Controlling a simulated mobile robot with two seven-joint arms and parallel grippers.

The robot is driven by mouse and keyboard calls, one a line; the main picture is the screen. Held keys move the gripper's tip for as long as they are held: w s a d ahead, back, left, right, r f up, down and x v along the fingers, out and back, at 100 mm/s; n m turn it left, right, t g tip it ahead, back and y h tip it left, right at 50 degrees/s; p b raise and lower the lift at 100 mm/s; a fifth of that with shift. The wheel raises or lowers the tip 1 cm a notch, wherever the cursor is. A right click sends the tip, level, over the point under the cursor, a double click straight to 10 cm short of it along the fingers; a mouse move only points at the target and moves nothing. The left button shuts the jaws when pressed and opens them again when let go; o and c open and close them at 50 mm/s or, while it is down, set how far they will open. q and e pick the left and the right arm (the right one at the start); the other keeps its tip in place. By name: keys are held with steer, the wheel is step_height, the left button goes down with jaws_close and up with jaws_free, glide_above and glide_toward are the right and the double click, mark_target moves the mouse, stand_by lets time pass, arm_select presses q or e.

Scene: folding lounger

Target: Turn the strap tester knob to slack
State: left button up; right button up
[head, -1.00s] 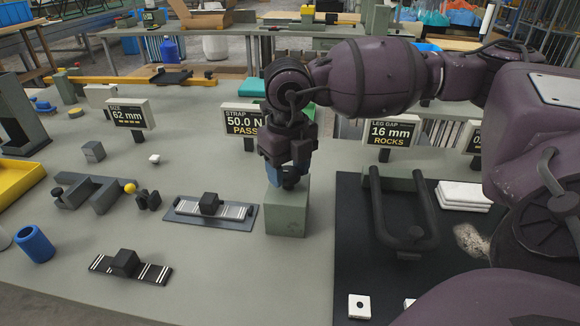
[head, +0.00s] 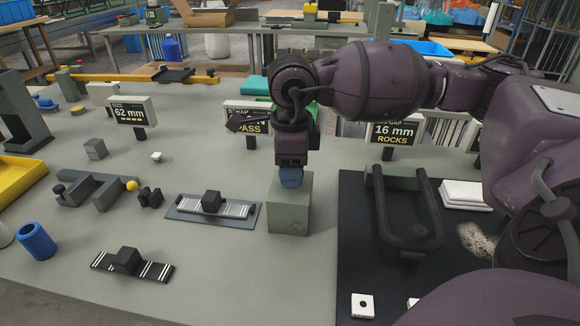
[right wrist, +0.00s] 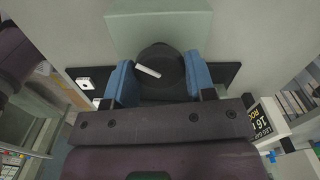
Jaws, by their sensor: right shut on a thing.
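The strap tester is a grey-green box (head: 289,208) on the bench in the middle of the head view. Its round black knob (right wrist: 160,65), with a white pointer mark, shows in the right wrist view on the box's face (right wrist: 160,27). My right gripper (head: 291,180) points down over the box, its blue fingers (right wrist: 121,84) on either side of the knob, shut on it. In the head view the gripper hides the knob. The strap display (head: 254,129) behind reads PASS; its number is mostly covered by my wrist. My left gripper is not in view.
A strap piece on a dark plate (head: 183,213) lies just left of the box. A black mat (head: 352,270) with a dark U-shaped frame (head: 384,205) lies to the right. Another striped strap (head: 157,271) lies at the front left. Bench space in front of the box is clear.

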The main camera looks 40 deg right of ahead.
steer(key=n, duration=0.4)
steer(key=shift+b, duration=0.4)
steer(key=shift+n, duration=1.3)
steer(key=shift+n+b, duration=0.3)
steer(key=o, duration=0.9)
step_height(320, 180, up, 11)
steer(key=shift+f+p, duration=0.1)
steer(key=shift+p, duration=0.75)
